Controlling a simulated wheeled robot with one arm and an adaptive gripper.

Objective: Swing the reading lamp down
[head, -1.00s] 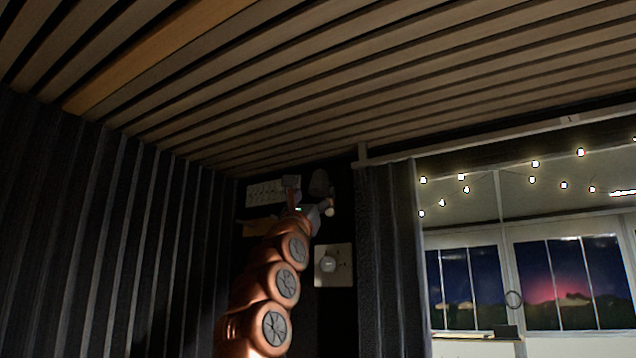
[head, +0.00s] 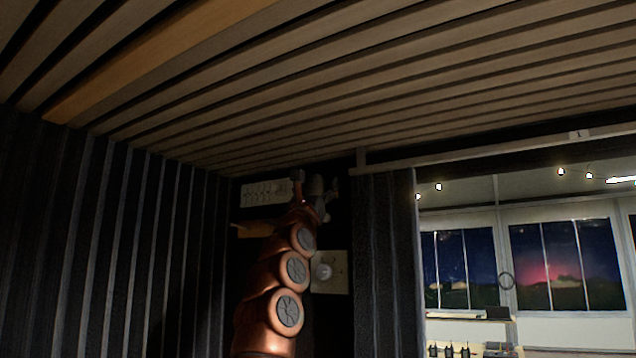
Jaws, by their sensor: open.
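A small grey dome-shaped piece (head: 317,184), which looks like the reading lamp's shade, is on the dark back wall in the head view. My gripper (head: 315,190) is at the end of my copper-coloured arm, raised to the dome. Its fingers are open, one seen left of the dome and one right of it. At this size I cannot tell whether they touch it. The lamp's arm and joint are hidden or too dark to make out.
A pale panel with a round knob (head: 322,271) is on the wall below my gripper. A pale marked plate (head: 264,192) and a wooden ledge (head: 252,229) are to the left. A slatted ceiling (head: 330,90) is above, and a dark curtain (head: 384,260) hangs right.

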